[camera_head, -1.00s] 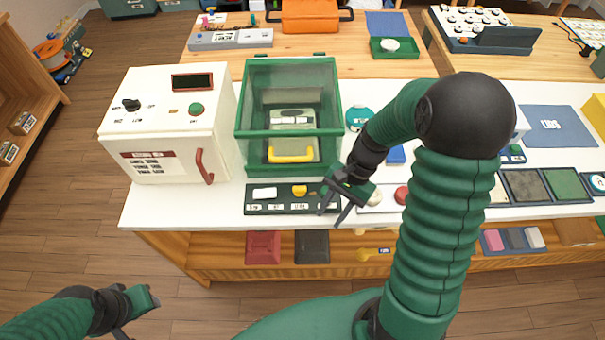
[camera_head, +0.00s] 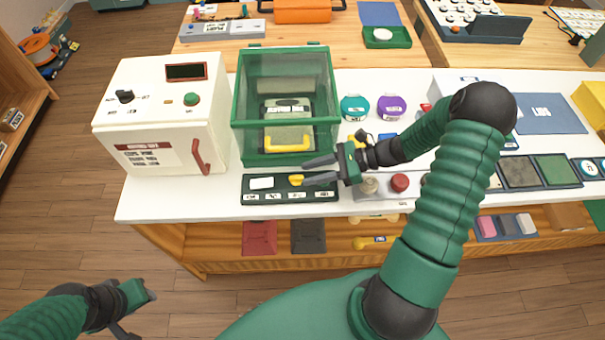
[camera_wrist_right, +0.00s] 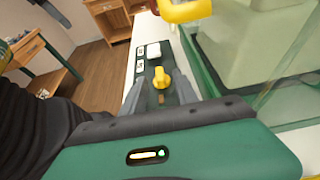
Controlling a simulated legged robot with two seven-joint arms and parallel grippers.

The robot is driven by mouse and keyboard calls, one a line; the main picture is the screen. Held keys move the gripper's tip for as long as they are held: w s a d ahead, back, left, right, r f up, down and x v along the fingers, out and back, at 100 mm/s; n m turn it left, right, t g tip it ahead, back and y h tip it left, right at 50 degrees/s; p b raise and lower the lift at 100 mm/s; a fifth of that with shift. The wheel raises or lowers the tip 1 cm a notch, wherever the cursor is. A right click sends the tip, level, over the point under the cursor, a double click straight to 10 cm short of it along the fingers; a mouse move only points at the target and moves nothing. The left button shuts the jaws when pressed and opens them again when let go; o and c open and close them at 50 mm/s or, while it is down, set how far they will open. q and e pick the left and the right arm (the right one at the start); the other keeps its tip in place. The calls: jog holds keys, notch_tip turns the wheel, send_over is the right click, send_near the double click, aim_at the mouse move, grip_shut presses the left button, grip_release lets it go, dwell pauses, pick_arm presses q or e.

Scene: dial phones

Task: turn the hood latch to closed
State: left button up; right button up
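The hood is a green-framed clear box (camera_head: 240,115) with a yellow handle (camera_head: 290,146) on its front. In front of it lies a dark panel (camera_head: 262,197) with a white rocker (camera_head: 261,183) and a yellow latch knob (camera_head: 295,180). In the right wrist view the yellow knob (camera_wrist_right: 160,78) stands on the panel between my finger sides. My right gripper (camera_head: 322,170) is open, its fingers pointing left, with the knob near the tip of the nearer finger. I cannot tell whether they touch. My left gripper (camera_head: 140,312) hangs at the lower left, away from the counter.
A white machine (camera_head: 160,118) with a red handle stands left of the hood. A red button (camera_head: 400,183) and a beige knob (camera_head: 369,185) sit right of the panel. Teal (camera_head: 355,107) and purple (camera_head: 391,107) round items lie behind my right arm.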

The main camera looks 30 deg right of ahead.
aim_at(300, 176)
jog(key=x, duration=0.3)
jog(key=shift+w+a+f, duration=0.1)
jog(key=shift+a, duration=0.05)
jog(key=shift+c, duration=0.2)
jog(key=shift+c, duration=1.2)
grip_shut()
